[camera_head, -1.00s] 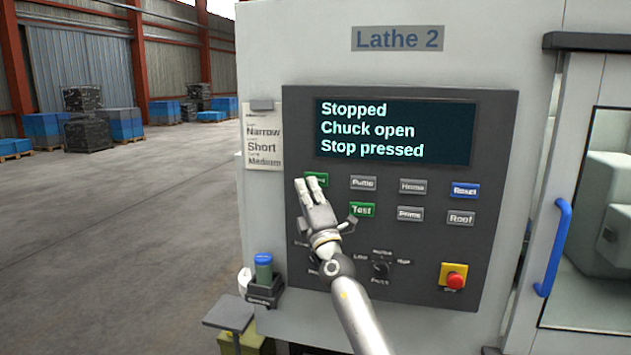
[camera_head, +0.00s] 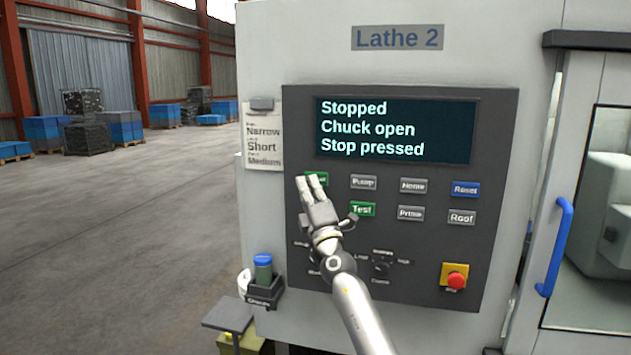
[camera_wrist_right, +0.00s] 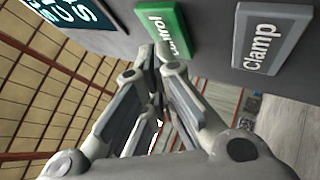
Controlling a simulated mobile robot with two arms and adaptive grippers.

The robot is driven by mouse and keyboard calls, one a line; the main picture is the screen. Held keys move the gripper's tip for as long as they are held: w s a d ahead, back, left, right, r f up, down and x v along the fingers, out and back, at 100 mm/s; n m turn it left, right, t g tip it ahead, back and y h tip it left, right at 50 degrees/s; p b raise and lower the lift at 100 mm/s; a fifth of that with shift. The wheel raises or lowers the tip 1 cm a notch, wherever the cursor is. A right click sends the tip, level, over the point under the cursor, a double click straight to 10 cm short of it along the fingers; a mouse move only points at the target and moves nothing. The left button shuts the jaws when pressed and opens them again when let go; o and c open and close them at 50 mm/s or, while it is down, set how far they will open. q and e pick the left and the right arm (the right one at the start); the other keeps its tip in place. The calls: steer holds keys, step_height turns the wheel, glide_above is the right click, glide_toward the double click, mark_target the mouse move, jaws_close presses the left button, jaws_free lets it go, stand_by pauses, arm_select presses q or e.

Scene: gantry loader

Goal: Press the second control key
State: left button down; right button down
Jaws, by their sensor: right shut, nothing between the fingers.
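The Lathe 2 control panel (camera_head: 430,275) carries two rows of keys under a lit display (camera_head: 395,130) reading "Stopped, Chuck open, Stop pressed". My right gripper (camera_head: 313,182) is shut and empty, with its fingertips over the upper-left green key (camera_head: 322,178), hiding most of it. In the right wrist view the fingertips (camera_wrist_right: 150,58) are close beside a green key (camera_wrist_right: 163,30) whose label seems to read "Control", its start hidden. I cannot tell whether they touch. A grey Clamp key (camera_wrist_right: 270,38) is next to it. My left gripper is not in view.
Other keys are Pump (camera_head: 364,182), Home (camera_head: 413,186), Reset (camera_head: 466,189), Test (camera_head: 362,209), Prime (camera_head: 411,213) and Roof (camera_head: 461,217). A red stop button (camera_head: 456,282) is lower right. A blue door handle (camera_head: 556,245) sticks out on the right. Left floor is open.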

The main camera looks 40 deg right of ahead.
steer(key=shift+w+d+b, duration=0.2)
steer(key=shift+d+b, duration=0.05)
steer(key=shift+b, duration=0.15)
stand_by(0.6)
steer(key=shift+s+a+p, duration=0.55)
steer(key=shift+a+p, duration=0.05)
steer(key=shift+p, duration=0.2)
steer(key=s+a+p, duration=0.1)
steer(key=a+p, duration=0.1)
steer(key=s+a+p, duration=0.1)
steer(key=s, duration=0.1)
steer(key=shift+a+p, duration=0.4)
stand_by(0.5)
